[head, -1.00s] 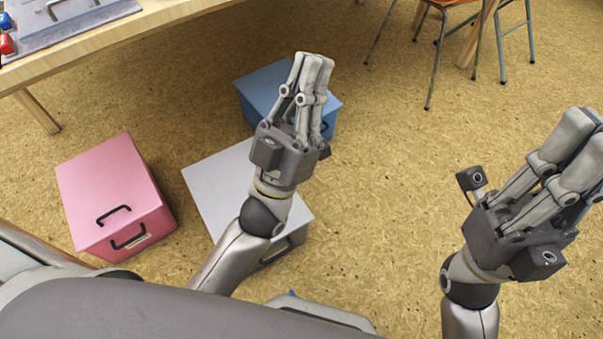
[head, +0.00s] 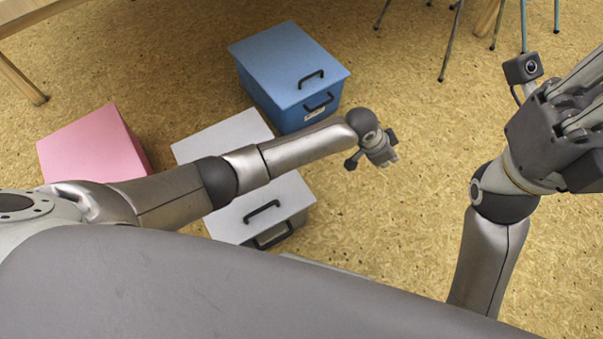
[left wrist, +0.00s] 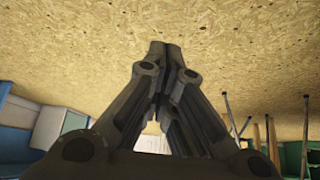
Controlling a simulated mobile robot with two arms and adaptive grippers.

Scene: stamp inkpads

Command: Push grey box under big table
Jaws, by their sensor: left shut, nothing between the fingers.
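The grey box (head: 222,138) with black handles stands on the floor. My left forearm crosses above it and hides its middle. My left gripper (head: 390,159) is to the right of the box, apart from it, and points away from it. It is small and foreshortened in the head view; in the left wrist view its fingers (left wrist: 166,48) are together, with nothing between them. The big table (head: 30,14) shows only as a wooden edge and leg at the top left. My right gripper (head: 585,95) is at the right edge, its fingertips cut off.
A blue box (head: 290,70) stands just behind the grey box. A pink box (head: 85,145) stands to its left, partly behind my arm. Chair legs (head: 452,40) are at the top right. The floor (head: 400,240) in the middle right is clear.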

